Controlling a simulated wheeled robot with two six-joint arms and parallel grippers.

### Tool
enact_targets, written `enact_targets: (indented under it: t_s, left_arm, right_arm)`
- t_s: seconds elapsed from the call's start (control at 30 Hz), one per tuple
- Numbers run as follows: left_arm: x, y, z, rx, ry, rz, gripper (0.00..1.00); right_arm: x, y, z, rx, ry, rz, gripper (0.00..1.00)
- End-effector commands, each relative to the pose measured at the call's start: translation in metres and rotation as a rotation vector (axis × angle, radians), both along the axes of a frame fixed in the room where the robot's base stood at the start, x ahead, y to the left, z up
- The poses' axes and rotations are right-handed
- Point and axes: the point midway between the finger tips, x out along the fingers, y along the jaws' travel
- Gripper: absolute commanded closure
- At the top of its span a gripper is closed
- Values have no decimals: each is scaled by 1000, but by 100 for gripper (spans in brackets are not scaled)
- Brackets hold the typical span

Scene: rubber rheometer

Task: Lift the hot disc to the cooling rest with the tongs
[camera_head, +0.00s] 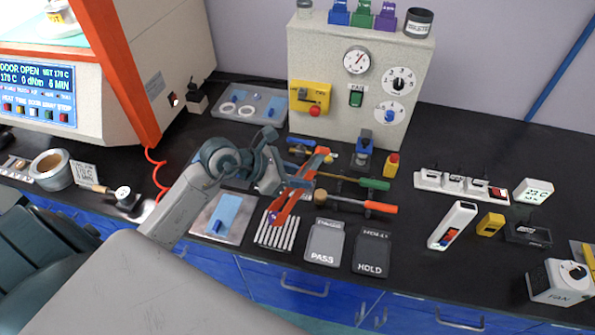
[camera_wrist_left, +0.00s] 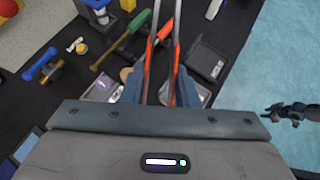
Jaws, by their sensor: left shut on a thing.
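My left gripper (camera_head: 284,184) is shut on the orange-red tongs (camera_head: 289,204), held above the front middle of the bench. In the left wrist view the tongs (camera_wrist_left: 149,57) stand between the gripper's fingers (camera_wrist_left: 160,92), and their two grey arms run up out of the picture. A pale ribbed rack (camera_head: 277,232), which looks like the cooling rest, lies just below the tongs in the head view. I cannot make out the hot disc or tell whether the tongs hold anything. My right gripper (camera_wrist_left: 285,112) seems to show small and dark at the wrist view's right edge.
PASS (camera_head: 325,243) and HOLD (camera_head: 372,250) trays lie right of the rack. A green-handled tool (camera_head: 374,184) and an orange-handled hammer (camera_head: 380,207) lie close behind. The rheometer (camera_head: 165,75) stands back left, its screen reading DOOR OPEN. A control box (camera_head: 330,80) stands behind.

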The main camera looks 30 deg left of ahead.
Motion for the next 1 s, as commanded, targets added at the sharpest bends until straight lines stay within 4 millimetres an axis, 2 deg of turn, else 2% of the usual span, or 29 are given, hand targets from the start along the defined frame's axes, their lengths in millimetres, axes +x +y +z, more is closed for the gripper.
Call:
enact_targets:
  t_s: [0.03, 0.23, 0.67, 0.7, 1.0]
  left_arm:
    - [0, 0, -10, -2, 2, 0, 100]
    - [0, 0, -30, 0, 1, 1, 100]
    - [0, 0, -35, 0, 0, 0, 100]
    - [0, 0, -35, 0, 0, 0, 70]
    - [0, 0, -35, 0, 0, 0, 70]
  right_arm:
    - [-3, 0, -8, 0, 4, 0, 64]
    - [-5, 0, -19, 0, 6, 0, 64]
    - [-1, 0, -21, 0, 3, 0, 64]
    - [-1, 0, -21, 0, 3, 0, 64]
    - [-1, 0, -21, 0, 2, 0, 64]
